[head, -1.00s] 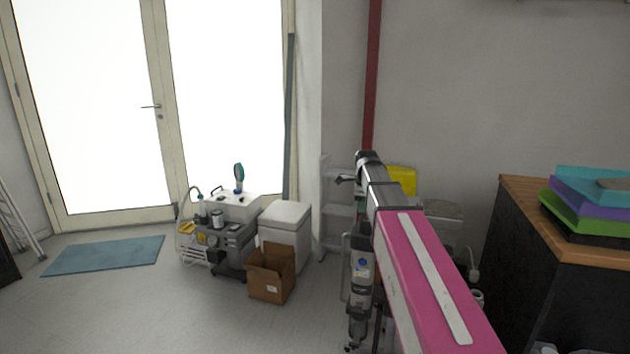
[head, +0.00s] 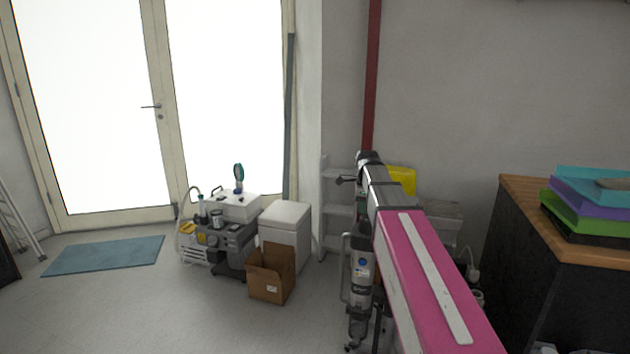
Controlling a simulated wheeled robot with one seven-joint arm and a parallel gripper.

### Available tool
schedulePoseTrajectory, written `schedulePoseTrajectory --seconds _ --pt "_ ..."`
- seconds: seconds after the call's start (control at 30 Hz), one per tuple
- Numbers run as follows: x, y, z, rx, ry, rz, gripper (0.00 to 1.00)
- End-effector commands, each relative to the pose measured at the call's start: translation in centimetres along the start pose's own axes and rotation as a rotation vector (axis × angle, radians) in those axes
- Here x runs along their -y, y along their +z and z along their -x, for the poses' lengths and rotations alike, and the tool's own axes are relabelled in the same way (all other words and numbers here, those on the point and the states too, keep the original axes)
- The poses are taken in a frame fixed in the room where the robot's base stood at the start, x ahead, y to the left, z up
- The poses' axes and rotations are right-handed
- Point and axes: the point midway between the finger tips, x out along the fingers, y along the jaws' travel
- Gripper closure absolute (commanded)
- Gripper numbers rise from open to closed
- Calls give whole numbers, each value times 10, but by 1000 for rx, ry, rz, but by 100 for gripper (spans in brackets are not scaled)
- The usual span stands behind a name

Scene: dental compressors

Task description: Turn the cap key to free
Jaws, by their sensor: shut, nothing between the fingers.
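My arm, with its pink link, reaches from the lower right towards the middle of the head view. Its grey and black far part ends before the wall. I cannot make out my gripper's fingers there.
A grey machine (head: 227,247) on wheels stands left of a pale bin (head: 284,222) and an open cardboard box (head: 271,274). A grey shelf (head: 338,211) and a yellow object (head: 401,179) are behind my arm. A wooden-topped counter (head: 520,191) stands at right. Floor is clear at lower left.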

Motion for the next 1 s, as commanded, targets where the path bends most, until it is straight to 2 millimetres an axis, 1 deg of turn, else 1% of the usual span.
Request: schedulePoseTrajectory --seconds 0.3,0.73,0.87,1.0 --pt "-8 0 0 1 1 0 100" --pt "-7 9 1 2 0 0 100" --pt "-7 9 6 2 -1 0 100" --pt "-7 9 19 2 -1 0 100"
